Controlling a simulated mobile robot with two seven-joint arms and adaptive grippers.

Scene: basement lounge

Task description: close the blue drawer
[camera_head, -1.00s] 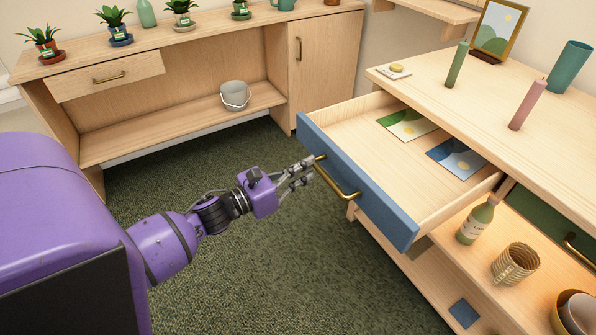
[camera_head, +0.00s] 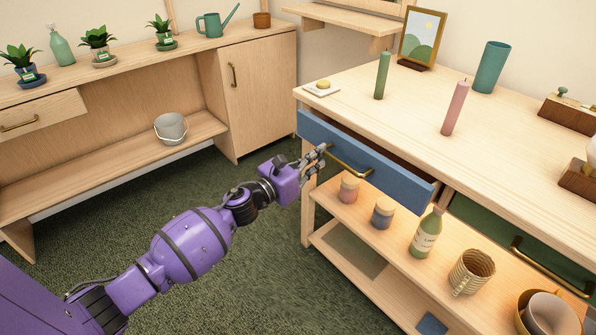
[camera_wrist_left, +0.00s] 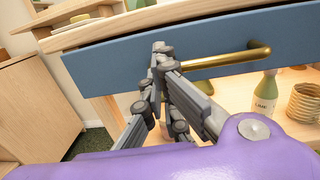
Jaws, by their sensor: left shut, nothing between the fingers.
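The blue drawer (camera_head: 393,178) is in the light wood cabinet at right. My left gripper (camera_head: 322,152) is shut and empty at the left end of the handle, close against the drawer front. In the left wrist view the blue front (camera_wrist_left: 110,67) spans the picture, and the shut fingers (camera_wrist_left: 160,55) are beside the handle's left end (camera_wrist_left: 215,60). Whether they touch is unclear. My right gripper is not in view.
A green drawer (camera_head: 520,240) sits to the right of the blue one. Jars, a bottle (camera_head: 426,236) and a woven mug (camera_head: 471,272) stand on the shelf below. Candles (camera_head: 383,76) and a picture frame (camera_head: 421,38) stand on top. Carpet (camera_head: 262,250) is clear in front.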

